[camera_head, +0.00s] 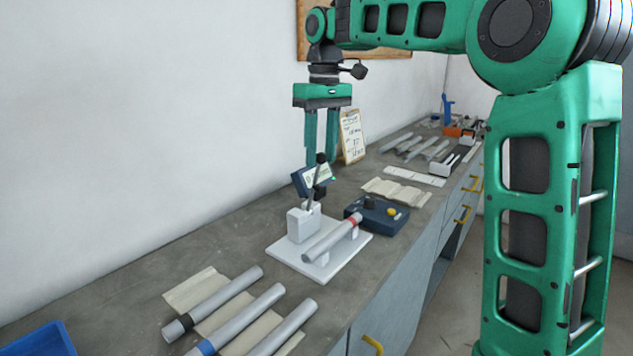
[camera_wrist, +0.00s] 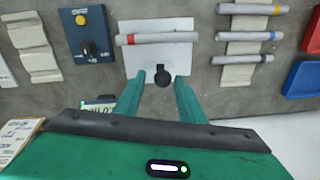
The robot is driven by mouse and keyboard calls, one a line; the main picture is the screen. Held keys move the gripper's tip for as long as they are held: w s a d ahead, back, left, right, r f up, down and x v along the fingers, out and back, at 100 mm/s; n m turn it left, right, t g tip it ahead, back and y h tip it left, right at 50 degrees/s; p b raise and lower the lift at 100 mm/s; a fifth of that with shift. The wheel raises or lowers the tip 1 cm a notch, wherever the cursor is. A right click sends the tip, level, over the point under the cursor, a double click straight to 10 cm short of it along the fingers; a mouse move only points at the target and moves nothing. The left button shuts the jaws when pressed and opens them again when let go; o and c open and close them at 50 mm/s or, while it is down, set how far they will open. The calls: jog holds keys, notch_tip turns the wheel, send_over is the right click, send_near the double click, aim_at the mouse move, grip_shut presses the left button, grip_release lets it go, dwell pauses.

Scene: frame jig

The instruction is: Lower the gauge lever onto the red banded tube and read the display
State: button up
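The red banded tube (camera_head: 330,238) lies across the gauge's white base plate (camera_head: 350,258); it also shows in the wrist view (camera_wrist: 160,38). The gauge lever (camera_head: 314,187) stands raised, with a black knob (camera_wrist: 163,78) at its top. The tilted display (camera_head: 318,176) sits behind the lever, its reading too small to make out; in the wrist view it is partly hidden by a finger. My gripper (camera_head: 321,150) points down above and behind the gauge, open. In the wrist view, its green fingers (camera_wrist: 160,88) stand apart on either side of the knob, with no clear contact.
A dark blue box (camera_head: 376,213) with knobs stands right of the gauge. A clipboard (camera_head: 352,136) leans against the wall behind.

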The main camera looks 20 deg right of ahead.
aim_at(315, 187)
jog(key=f, duration=0.7)
jog(key=shift+s+a+f, duration=0.1)
jog(key=shift+a+f, duration=0.05)
jog(key=shift+a, duration=0.15)
jog(key=c, duration=0.6)
